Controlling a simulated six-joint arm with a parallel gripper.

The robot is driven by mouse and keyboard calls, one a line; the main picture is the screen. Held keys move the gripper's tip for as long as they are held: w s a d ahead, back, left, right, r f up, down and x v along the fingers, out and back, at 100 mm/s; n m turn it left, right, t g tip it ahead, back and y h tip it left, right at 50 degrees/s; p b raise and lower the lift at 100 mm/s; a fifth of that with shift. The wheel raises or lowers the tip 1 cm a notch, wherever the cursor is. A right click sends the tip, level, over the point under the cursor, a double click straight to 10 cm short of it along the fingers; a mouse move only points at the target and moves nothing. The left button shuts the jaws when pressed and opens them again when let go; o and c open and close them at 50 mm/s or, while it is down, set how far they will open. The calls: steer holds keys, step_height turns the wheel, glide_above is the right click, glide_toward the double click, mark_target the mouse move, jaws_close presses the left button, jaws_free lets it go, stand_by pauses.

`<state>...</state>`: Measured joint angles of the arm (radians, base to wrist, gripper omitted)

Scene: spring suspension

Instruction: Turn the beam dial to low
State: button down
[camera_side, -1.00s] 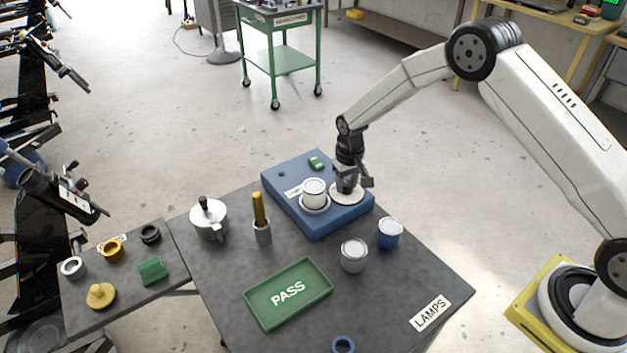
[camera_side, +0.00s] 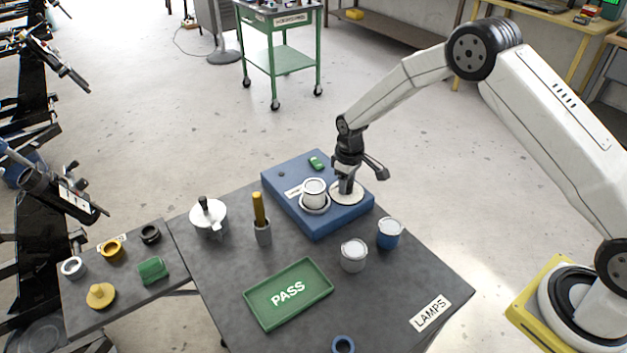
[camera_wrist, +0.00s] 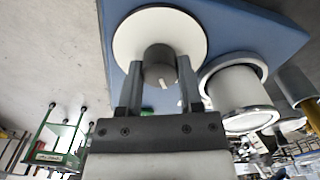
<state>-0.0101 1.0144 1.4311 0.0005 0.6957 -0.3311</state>
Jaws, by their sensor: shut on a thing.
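The beam dial is a dark grey knob (camera_wrist: 159,68) on a round white plate (camera_side: 346,194) on top of the blue test box (camera_side: 322,229). A pale pointer mark shows on the knob in the wrist view. My gripper (camera_side: 346,187) points down over the plate, and its two fingers (camera_wrist: 159,90) are shut on the knob, one on each side. Any position labels around the dial cannot be read. A white and silver lamp (camera_side: 314,192) sits in a round holder on the box, beside the dial, and also shows in the wrist view (camera_wrist: 238,92).
A green button (camera_side: 316,163) and a label are on the box. A grey lamp (camera_side: 353,255) and a blue lamp (camera_side: 389,233) stand in front of it. A green PASS tray (camera_side: 288,294), a yellow-handled tool (camera_side: 260,215) and a silver pot (camera_side: 209,219) are on the table.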

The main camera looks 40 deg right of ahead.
steer(key=shift+c, duration=1.3)
jaws_free()
steer(key=shift+r, duration=0.15)
step_height(320, 180, up, 7)
steer(key=shift+f, duration=0.1)
steer(key=shift+r, duration=0.35)
